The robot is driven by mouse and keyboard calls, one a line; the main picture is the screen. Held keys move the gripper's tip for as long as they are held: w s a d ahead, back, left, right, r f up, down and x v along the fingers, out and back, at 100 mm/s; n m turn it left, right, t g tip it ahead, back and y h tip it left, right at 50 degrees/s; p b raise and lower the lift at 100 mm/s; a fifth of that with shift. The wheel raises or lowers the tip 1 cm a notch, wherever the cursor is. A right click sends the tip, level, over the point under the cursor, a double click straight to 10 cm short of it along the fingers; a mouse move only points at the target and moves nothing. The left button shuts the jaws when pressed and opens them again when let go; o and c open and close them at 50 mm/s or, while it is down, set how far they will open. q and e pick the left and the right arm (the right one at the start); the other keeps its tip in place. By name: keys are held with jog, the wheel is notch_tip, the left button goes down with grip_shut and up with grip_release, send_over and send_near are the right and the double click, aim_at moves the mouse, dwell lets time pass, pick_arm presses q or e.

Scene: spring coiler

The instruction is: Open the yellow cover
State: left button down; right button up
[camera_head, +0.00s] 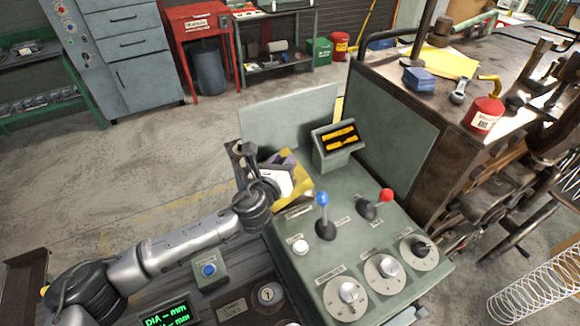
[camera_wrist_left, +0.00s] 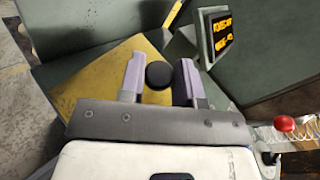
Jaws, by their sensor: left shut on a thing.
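The yellow cover (camera_head: 299,197) sits at the back left of the green control console, largely hidden behind my left gripper in the head view. In the left wrist view the yellow cover (camera_wrist_left: 85,95) shows as a worn yellow plate with a dark edge. A round black knob (camera_wrist_left: 159,75) stands on it. My left gripper (camera_head: 279,164) is at the cover, and its two pale fingers (camera_wrist_left: 161,78) are on either side of the knob, shut on it. Whether the cover is raised at all, I cannot tell. My right gripper is not in view.
The console (camera_head: 345,235) carries a blue-knobbed lever (camera_head: 322,200), a red-knobbed lever (camera_head: 387,196) and several dials. A small display (camera_head: 338,144) with orange text stands close right of the gripper. A workbench (camera_head: 440,88) stands at right. Open floor (camera_head: 140,170) lies left.

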pick_arm(q)
jog(key=shift+s+a+r+n+t+h+b, duration=0.2)
jog(key=shift+s+a+r+n+t+b, duration=0.15)
jog(key=shift+a+t+b, duration=0.2)
jog(key=shift+s+a+r+n+t+h+b, duration=0.2)
jog(key=shift+s+a+r+n+t+b, duration=0.05)
jog(key=shift+a+n+t+b, duration=0.3)
jog(key=c, duration=0.9)
grip_release()
jog(key=shift+o, duration=0.2)
jog(key=r+p+v, duration=0.1)
jog(key=v, duration=1.2)
jog(key=shift+s+a+f, duration=0.2)
jog(key=shift+s+f, duration=0.15)
jog(key=shift+s, duration=0.05)
